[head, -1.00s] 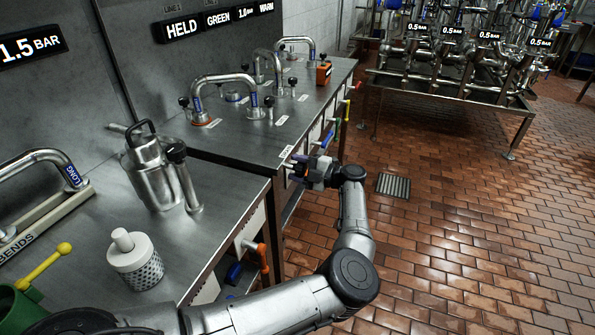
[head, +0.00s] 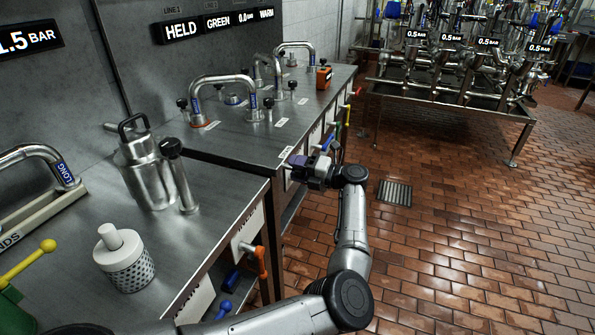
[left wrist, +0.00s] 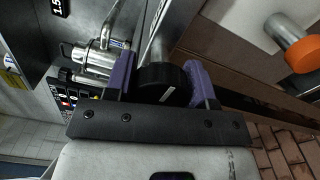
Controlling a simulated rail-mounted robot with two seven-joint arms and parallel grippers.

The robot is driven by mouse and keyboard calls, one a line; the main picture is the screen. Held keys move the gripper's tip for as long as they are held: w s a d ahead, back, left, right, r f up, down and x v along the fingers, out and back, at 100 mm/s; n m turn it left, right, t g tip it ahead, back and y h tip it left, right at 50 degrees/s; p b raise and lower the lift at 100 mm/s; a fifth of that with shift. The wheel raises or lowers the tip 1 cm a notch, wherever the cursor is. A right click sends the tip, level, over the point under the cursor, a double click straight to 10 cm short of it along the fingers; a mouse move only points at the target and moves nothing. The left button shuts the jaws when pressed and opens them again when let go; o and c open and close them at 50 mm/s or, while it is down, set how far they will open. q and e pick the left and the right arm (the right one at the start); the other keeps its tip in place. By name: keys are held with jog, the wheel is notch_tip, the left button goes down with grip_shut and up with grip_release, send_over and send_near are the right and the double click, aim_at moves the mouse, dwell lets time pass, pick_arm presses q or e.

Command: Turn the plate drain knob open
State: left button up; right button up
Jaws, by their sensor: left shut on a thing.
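My left gripper (head: 308,168) is at the front edge of the far steel bench, near its closest corner. In the left wrist view its two purple finger pads (left wrist: 162,85) are on either side of a round black knob (left wrist: 165,78) with a white mark on its face. The gripper is shut on this knob. In the head view the gripper hides the knob, and I cannot read its label. I take it to be the plate drain knob. My right gripper is not in view.
Coloured handles, including a blue one (head: 327,141), line the bench front. An orange handle (head: 262,262) sticks out of the near bench. A steel jug (head: 146,170) and a white perforated canister (head: 124,258) stand on top. The tiled floor to the right is open.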

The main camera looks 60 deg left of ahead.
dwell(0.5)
pick_arm(q)
jog(key=o, duration=0.9)
jog(key=shift+w+d+r, duration=0.1)
jog(key=shift+w+d, duration=0.2)
jog(key=shift+d, duration=0.05)
jog(key=p+v, duration=0.2)
jog(key=v, duration=1.1)
